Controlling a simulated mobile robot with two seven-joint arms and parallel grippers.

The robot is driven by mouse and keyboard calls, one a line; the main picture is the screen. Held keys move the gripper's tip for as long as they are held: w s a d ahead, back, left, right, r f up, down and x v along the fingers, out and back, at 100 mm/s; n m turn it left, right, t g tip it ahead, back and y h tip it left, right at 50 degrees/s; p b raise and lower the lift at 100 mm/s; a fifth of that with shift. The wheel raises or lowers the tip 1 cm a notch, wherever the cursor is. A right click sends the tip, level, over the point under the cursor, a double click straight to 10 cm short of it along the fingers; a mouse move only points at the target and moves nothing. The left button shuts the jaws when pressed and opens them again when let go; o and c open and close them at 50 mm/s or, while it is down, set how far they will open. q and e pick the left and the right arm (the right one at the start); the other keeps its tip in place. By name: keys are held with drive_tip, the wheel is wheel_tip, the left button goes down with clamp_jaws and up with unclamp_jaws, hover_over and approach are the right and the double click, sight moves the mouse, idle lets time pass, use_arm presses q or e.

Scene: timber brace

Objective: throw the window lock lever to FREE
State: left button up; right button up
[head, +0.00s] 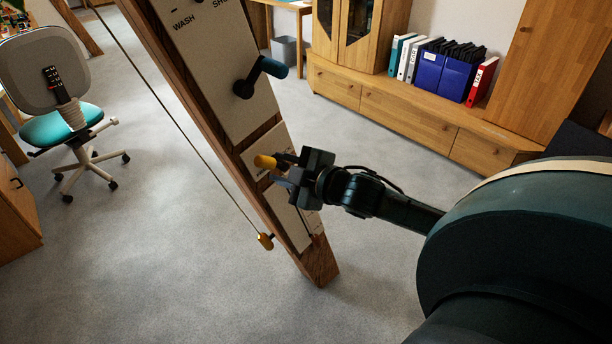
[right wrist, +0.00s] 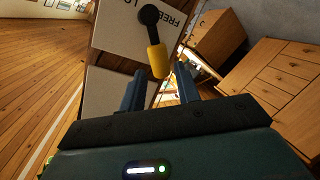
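The lock lever has a yellow grip (right wrist: 158,62) on a black pivot (right wrist: 150,15). It is mounted on a pale panel (right wrist: 118,35) whose lettering includes FREE, part of it cut off by the view's edge. In the head view the yellow grip (head: 265,161) sticks out from the timber brace (head: 225,148). My right gripper (head: 278,170) is at the lever, its fingers pointing at the panel. In the right wrist view the two fingers (right wrist: 159,78) are apart, with the yellow grip's end in line with the gap between them; I cannot tell whether they touch it. My left gripper is not in view.
Higher on the brace is a WASH panel (head: 215,60) with a blue-gripped crank (head: 262,76). An office chair (head: 60,125) stands left, and a wooden cabinet (head: 400,112) behind. Carpet around is clear.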

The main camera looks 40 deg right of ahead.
drive_tip(key=v, duration=0.7)
drive_tip(key=shift+s, duration=0.1)
idle(0.5)
drive_tip(key=s+a+f+m+g, duration=0.2)
drive_tip(key=s+f+m, duration=0.15)
drive_tip(key=f, duration=0.55)
drive_tip(key=s+a+f+m+g+p, duration=0.1)
drive_tip(key=s+a+f+m, duration=0.2)
drive_tip(key=a+f, duration=0.3)
drive_tip(key=s+a+f+m+g+p, duration=0.1)
drive_tip(key=s+a+f+m, duration=0.2)
drive_tip(key=a, duration=0.6)
wheel_tip(320, 180, down, 3)
drive_tip(key=shift+s+r+y, duration=0.1)
drive_tip(key=shift+s+y, duration=0.3)
drive_tip(key=shift+s, duration=0.7)
drive_tip(key=shift+a, duration=0.1)
